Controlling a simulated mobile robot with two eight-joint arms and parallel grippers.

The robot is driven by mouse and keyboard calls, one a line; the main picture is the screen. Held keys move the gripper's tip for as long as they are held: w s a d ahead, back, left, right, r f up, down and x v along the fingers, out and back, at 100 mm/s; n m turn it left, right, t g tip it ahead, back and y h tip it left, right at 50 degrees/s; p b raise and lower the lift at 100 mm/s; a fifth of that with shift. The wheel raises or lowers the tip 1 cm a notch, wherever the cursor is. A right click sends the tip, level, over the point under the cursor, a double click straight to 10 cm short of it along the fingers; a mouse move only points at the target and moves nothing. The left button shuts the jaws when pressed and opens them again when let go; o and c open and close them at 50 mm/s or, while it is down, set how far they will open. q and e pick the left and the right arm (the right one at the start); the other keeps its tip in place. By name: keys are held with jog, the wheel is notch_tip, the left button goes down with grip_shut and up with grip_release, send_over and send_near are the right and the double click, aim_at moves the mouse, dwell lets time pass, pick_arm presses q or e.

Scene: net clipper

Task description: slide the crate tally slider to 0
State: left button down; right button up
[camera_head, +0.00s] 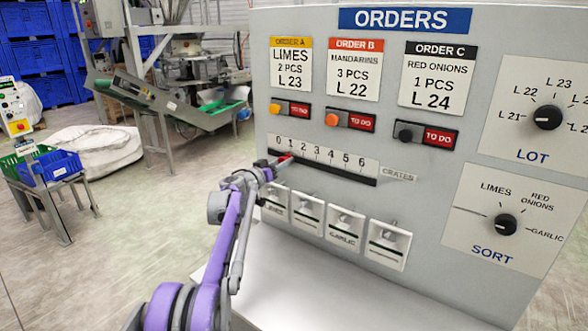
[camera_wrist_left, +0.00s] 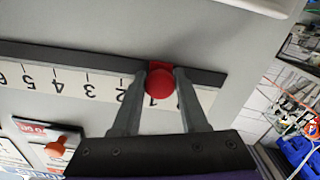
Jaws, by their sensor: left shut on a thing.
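The crate tally slider has a red knob (camera_head: 285,158) on a dark slot under a white scale (camera_head: 325,155) numbered 0 to 6, labelled CRATES. The knob sits near the left end of the scale, close to the 1. In the left wrist view the scale is upside down and the red knob (camera_wrist_left: 161,83) stands beside the 1. My left gripper (camera_head: 277,163) is at the knob. Its two fingers (camera_wrist_left: 160,78) are shut on the knob, one on each side. The 0 is hidden behind a finger in the wrist view. My right gripper is not in view.
Order cards with TO DO buttons (camera_head: 349,120) are above the scale. Several small labelled plates with hooks (camera_head: 345,227) are close below it. The LOT dial (camera_head: 547,117) and SORT dial (camera_head: 505,224) are at the right. A white ledge (camera_head: 310,290) juts out below the panel.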

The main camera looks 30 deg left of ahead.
aim_at(278, 154)
pick_arm(q)
jog(key=a, duration=0.5)
jog(key=shift+w+r, duration=0.1)
jog(key=shift+w, duration=0.1)
jog(key=c, duration=0.8)
grip_release()
jog(key=o, duration=0.3)
jog(key=shift+a, duration=0.1)
jog(key=shift+o, duration=0.2)
